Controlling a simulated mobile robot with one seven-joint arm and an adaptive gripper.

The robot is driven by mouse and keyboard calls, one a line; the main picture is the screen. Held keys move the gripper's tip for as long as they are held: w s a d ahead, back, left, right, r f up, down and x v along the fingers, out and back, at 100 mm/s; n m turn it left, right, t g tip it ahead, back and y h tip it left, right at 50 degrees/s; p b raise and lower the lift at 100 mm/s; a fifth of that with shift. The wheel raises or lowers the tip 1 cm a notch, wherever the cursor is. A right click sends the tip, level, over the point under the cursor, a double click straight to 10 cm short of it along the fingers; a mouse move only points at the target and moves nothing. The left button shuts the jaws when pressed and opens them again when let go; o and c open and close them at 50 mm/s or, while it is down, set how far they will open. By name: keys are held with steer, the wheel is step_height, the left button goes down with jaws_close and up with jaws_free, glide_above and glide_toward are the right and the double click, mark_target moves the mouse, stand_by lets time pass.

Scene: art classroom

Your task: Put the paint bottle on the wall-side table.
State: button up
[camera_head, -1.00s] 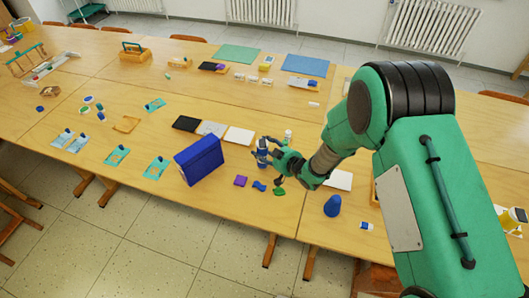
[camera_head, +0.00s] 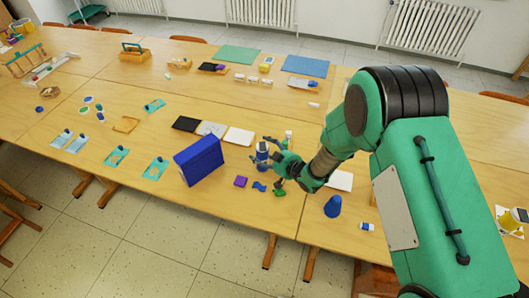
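A small blue bottle with a pale label (camera_head: 262,152) stands upright on the near wooden table, right of the big blue box. It looks like the paint bottle, but it is small in view. My gripper (camera_head: 271,160) is just right of it, with its fingers spread towards it. The fingers look open; I cannot tell whether they touch the bottle. A white bottle with a green part (camera_head: 288,136) stands behind my gripper. The far row of tables (camera_head: 345,98), on the radiator side, carries a yellow-labelled container (camera_head: 266,65).
The blue box (camera_head: 199,160) stands left of the bottle. A purple block (camera_head: 240,181), a blue piece (camera_head: 260,187) and a blue cone (camera_head: 333,206) lie near the front edge. Green (camera_head: 238,54) and blue (camera_head: 305,65) sheets lie on the far tables, with bare wood between things.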

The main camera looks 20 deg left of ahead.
steer(key=shift+r, duration=0.15)
steer(key=shift+s+d+r, duration=0.25)
steer(key=shift+s+d, duration=0.05)
steer(key=shift+d, duration=0.15)
steer(key=p+v, duration=0.2)
steer(key=v, duration=0.9)
steer(key=shift+p, duration=0.3)
steer(key=shift+a+f, duration=0.1)
